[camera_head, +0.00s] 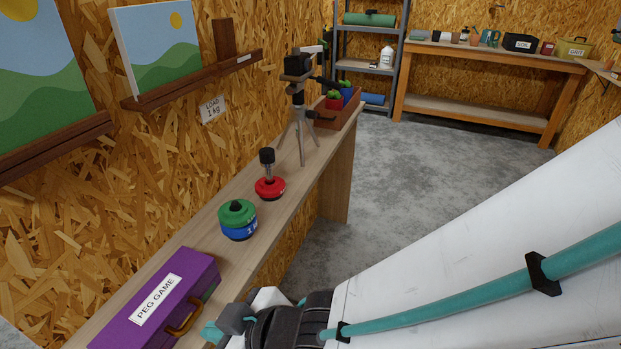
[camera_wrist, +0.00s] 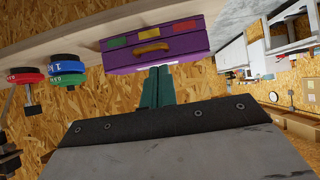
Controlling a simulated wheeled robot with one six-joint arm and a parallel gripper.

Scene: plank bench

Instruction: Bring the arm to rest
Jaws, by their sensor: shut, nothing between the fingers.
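My arm reaches in from the lower right in the head view, and my gripper (camera_head: 212,332) is low beside the front of the narrow plank bench (camera_head: 232,268), near the purple PEG GAME box (camera_head: 165,300). In the wrist view my gripper's teal fingers (camera_wrist: 157,75) are together and empty, pointing toward the box (camera_wrist: 118,58) with its tan handle. I cannot tell whether the fingertips touch the box.
A green disc (camera_head: 237,212) sits on a blue disc (camera_head: 239,233) on the bench. Beyond are a red disc (camera_head: 270,188) with a black-topped post, a camera tripod (camera_head: 298,115) and a brown planter box (camera_head: 340,112). The grey floor (camera_head: 400,180) right of the bench is clear.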

